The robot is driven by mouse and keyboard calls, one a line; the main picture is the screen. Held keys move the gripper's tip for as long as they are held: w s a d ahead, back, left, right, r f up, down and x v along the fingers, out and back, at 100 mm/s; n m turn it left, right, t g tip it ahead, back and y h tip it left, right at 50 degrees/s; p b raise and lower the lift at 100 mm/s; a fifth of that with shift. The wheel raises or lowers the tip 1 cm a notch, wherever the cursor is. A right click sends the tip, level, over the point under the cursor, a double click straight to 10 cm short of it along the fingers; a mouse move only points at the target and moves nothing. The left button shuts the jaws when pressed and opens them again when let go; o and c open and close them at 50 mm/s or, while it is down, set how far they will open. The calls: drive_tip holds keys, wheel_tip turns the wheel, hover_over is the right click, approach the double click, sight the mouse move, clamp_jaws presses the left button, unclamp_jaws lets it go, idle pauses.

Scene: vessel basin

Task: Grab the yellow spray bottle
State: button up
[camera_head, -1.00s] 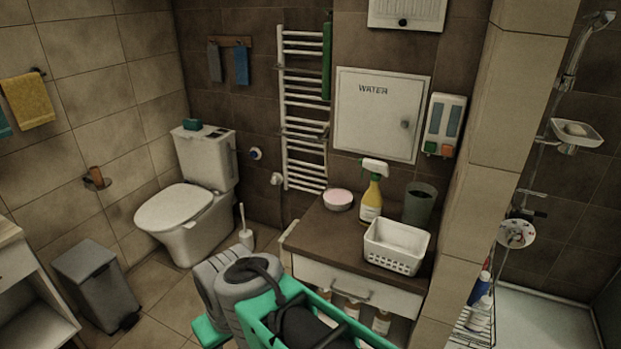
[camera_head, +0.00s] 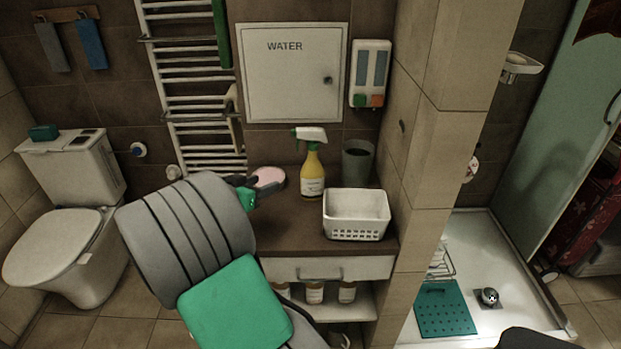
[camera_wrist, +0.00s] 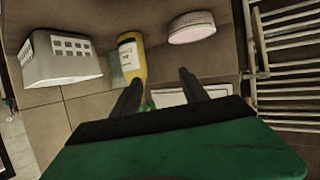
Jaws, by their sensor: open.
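The yellow spray bottle (camera_head: 312,172) stands upright on the brown countertop (camera_head: 290,222), with a white and green spray head. In the wrist view the bottle (camera_wrist: 131,58) shows upside down, just beyond the left finger. My gripper (camera_wrist: 160,85) is open, with nothing between its two dark fingers. In the head view my gripper (camera_head: 247,190) is over the left part of the counter, left of the bottle and apart from it. My grey and green arm hides part of the counter's left side.
A white basket (camera_head: 357,216) stands right of the bottle, towards the front. A dark cup (camera_head: 357,162) is behind it. A pink round container (camera_head: 268,178) sits left of the bottle, close to my gripper. A tiled pillar (camera_head: 420,170) bounds the counter's right.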

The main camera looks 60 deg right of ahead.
sight(309, 165)
drive_tip(key=s+d+r+m+g+h+p, duration=0.1)
drive_tip(key=s+d, duration=0.3)
drive_tip(key=d, duration=0.4)
drive_tip(key=s+d+r+m+g+h+p, duration=0.1)
drive_tip(key=s+d, duration=0.3)
drive_tip(key=d, duration=0.5)
drive_tip(key=shift+s+d+r+m+g+h, duration=0.25)
drive_tip(key=shift+s+r+m+g+h, duration=0.15)
drive_tip(key=shift+g+h, duration=0.35)
drive_tip(key=shift+w, duration=0.1)
clamp_jaws()
